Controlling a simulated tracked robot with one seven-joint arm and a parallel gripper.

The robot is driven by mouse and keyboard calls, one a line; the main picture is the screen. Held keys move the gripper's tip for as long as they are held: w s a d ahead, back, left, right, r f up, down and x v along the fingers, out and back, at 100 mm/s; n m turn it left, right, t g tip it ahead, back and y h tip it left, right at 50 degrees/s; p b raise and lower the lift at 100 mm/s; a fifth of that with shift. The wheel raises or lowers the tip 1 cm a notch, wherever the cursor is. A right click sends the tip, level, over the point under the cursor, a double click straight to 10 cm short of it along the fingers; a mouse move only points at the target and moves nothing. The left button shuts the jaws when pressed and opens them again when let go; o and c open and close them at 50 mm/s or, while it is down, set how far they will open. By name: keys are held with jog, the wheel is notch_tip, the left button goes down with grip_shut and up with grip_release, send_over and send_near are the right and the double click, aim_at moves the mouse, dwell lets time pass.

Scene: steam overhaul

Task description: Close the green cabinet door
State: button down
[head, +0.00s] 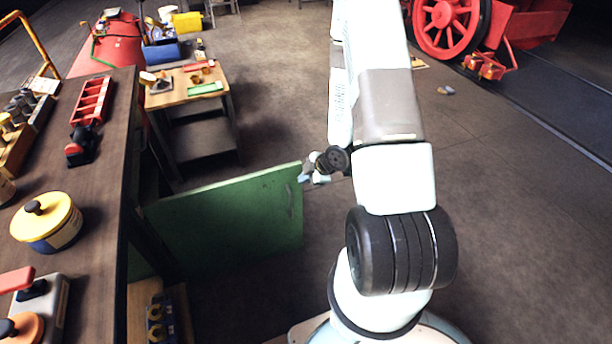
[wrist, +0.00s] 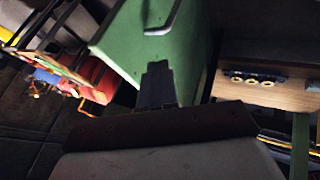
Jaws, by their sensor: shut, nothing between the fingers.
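The green cabinet door (head: 235,222) stands wide open in the head view, swung out from the dark workbench (head: 100,150) over the floor. Its handle (head: 289,205) is near the free edge. My gripper (head: 312,178) is at the door's upper free corner, its fingers shut and empty. Whether it touches the door is unclear. In the wrist view the green door (wrist: 130,50) fills the upper middle, with the handle (wrist: 165,22) at the top. My shut gripper (wrist: 157,80) shows dark in front of the door's face there.
The open cabinet shows a wooden shelf (head: 142,310) with small parts on it. A small wooden table (head: 180,92) with tools stands behind the door. A yellow-lidded pot (head: 47,220) and a red tray (head: 91,100) are on the bench.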

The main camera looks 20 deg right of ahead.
aim_at(285, 180)
jog(key=shift+w+a+f, duration=0.35)
jog(key=shift+w+f, duration=0.35)
jog(key=shift+w, duration=0.4)
jog(key=shift+w+a+f, duration=0.35)
jog(key=shift+w+f, duration=0.4)
jog(key=shift+w, duration=0.35)
jog(key=shift+w+a+f, duration=0.35)
jog(key=shift+w+f, duration=0.35)
jog(key=shift+w, duration=0.4)
